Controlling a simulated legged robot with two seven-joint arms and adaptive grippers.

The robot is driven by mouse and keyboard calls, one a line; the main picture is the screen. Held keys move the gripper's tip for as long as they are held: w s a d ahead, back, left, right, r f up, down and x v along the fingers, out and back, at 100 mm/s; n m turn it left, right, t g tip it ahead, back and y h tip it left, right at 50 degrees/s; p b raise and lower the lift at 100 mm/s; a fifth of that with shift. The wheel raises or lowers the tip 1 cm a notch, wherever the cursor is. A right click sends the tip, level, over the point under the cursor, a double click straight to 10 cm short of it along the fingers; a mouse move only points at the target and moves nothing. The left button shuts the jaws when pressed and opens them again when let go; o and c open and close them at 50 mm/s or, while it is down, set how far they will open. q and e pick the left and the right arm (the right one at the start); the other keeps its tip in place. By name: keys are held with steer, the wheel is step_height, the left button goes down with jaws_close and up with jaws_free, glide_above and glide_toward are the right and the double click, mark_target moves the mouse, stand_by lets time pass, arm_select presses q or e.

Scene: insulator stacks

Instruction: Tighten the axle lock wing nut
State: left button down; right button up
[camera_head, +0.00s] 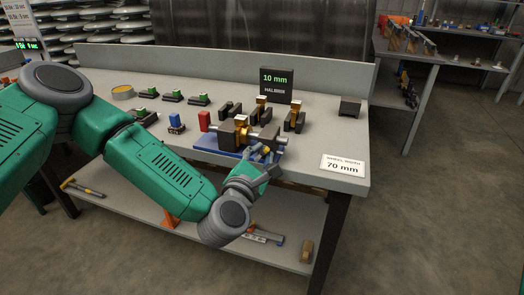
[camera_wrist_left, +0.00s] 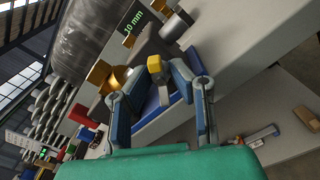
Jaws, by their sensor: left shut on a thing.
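The axle fixture stands on a blue base (camera_head: 207,144) near the table's front edge, with dark blocks, a brass-coloured wheel (camera_head: 241,122) and a grey axle. My left gripper (camera_head: 263,154) reaches it from the front. In the left wrist view its blue-grey fingers (camera_wrist_left: 158,80) are on both sides of a small yellow piece (camera_wrist_left: 156,66), which seems to be the wing nut. The gripper is shut on it; the exact finger contact is hard to see. The brass wheel (camera_wrist_left: 114,79) also shows there, just left of the fingers. My right gripper is not in view.
A red block (camera_head: 204,121) and a blue piece (camera_head: 175,119) stand left of the fixture. Dark holders with brass parts (camera_head: 262,107) stand behind it, below a "10 mm" sign (camera_head: 276,84). A "70 mm" card (camera_head: 343,167) lies at the right front.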

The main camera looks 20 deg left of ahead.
arm_select(q)
steer(key=m+p, duration=0.2)
steer(key=m, duration=0.3)
steer(key=shift+s+f+m, duration=0.1)
steer(key=shift+m, duration=0.3)
steer(key=shift+f+m, duration=0.1)
steer(key=shift+m, duration=0.5)
steer(key=shift+s+d+f, duration=0.1)
steer(key=shift+d+f, duration=0.05)
steer(key=c, duration=1.6)
jaws_free()
steer(key=shift+s, duration=0.1)
steer(key=s, duration=1.1)
steer(key=shift+s, duration=0.25)
